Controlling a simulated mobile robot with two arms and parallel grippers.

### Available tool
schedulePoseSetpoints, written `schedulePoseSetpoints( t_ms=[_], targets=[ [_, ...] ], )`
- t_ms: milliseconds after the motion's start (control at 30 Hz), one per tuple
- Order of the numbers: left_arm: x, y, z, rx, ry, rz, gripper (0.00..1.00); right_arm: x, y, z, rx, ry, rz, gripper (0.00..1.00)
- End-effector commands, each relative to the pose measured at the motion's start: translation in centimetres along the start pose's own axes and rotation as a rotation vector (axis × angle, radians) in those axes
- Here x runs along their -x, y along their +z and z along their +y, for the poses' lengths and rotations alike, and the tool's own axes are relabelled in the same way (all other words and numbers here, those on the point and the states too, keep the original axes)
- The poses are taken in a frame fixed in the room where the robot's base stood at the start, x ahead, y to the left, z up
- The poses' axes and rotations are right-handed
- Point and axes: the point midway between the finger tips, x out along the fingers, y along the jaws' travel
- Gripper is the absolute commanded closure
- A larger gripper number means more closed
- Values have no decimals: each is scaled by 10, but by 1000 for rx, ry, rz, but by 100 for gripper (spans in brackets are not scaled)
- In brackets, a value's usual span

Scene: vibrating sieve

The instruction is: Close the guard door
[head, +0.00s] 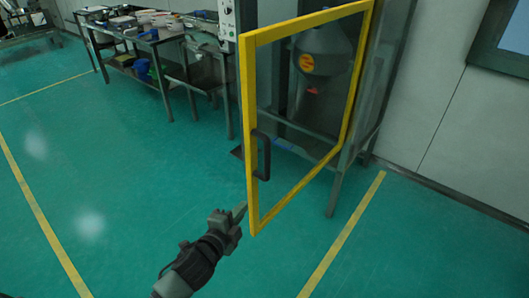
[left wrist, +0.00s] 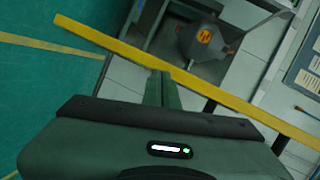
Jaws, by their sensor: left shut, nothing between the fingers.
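The guard door (head: 249,100) is a yellow frame with a see-through pane. It stands swung open from the sieve cabinet, its free edge towards me and its far edge by the cabinet. A dark handle (head: 264,155) sits on the free-edge post. My left gripper (head: 240,210) is shut and empty, just left of the post's lower end, below the handle. I cannot tell whether it touches the frame. In the left wrist view the shut fingers (left wrist: 164,88) point at the yellow bar (left wrist: 135,52) of the door. My right gripper is not in view.
The grey sieve vessel (head: 325,50) with an orange label stands inside the cabinet behind the door. A control box (head: 227,18) and metal tables (head: 140,42) with containers are at the back left. The green floor (head: 110,190) at the left is clear.

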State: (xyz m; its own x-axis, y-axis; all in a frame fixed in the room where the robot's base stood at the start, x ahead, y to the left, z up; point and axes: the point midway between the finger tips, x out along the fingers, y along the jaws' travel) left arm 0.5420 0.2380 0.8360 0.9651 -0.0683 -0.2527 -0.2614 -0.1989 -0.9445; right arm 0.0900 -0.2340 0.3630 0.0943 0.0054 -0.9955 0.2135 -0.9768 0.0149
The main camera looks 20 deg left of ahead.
Motion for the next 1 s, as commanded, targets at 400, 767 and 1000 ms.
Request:
schedulePoseSetpoints(
  t_ms=[400, 767, 1000],
  targets=[
    [30, -56, -134, -229, -252, 86, 100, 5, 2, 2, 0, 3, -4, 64],
    [-30, -63, -148, -225, -250, 87, 100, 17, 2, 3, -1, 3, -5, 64],
    [-55, -66, -152, -226, -248, 87, 100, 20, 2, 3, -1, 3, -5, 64]
  ],
)
